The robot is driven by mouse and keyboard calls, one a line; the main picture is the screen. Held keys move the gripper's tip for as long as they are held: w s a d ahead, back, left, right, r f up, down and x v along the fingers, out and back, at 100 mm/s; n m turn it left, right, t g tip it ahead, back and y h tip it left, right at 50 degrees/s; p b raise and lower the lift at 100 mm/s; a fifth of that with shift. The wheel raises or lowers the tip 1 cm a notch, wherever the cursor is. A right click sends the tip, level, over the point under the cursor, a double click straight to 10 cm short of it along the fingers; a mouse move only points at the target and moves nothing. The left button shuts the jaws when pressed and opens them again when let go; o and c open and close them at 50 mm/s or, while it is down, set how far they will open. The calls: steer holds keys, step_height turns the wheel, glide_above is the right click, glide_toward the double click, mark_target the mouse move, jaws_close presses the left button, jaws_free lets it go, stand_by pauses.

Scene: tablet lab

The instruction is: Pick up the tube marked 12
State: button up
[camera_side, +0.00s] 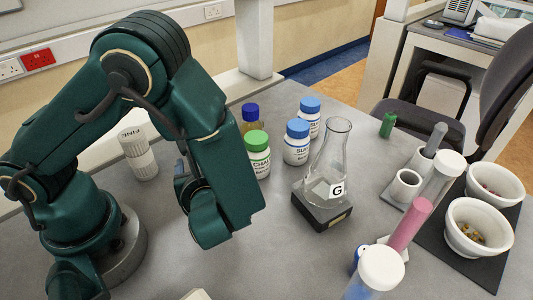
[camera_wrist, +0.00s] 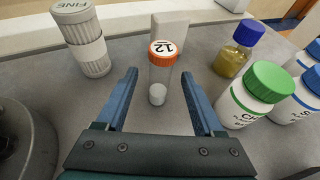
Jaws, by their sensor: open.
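The tube marked 12 (camera_wrist: 161,72) stands upright in the wrist view, with an orange-rimmed white cap bearing "12", a clear body and white contents at its bottom. My gripper (camera_wrist: 160,76) is open, one blue finger on each side of the tube's line, with gaps to both. The tube appears just ahead of or between the fingertips; I cannot tell the exact depth. Nothing is held.
A ribbed white cup (camera_wrist: 87,48) stands left of the tube, and a pale block (camera_wrist: 172,33) behind it. To the right are an amber bottle with a blue cap (camera_wrist: 232,57) and a green-capped jar (camera_wrist: 247,98). A flask (camera_side: 328,165) stands farther right.

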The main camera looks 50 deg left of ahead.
steer(key=shift+w+a+f, duration=0.15)
steer(key=shift+a+f, duration=0.2)
steer(key=shift+f, duration=0.05)
steer(key=shift+x, duration=2.15)
jaws_close()
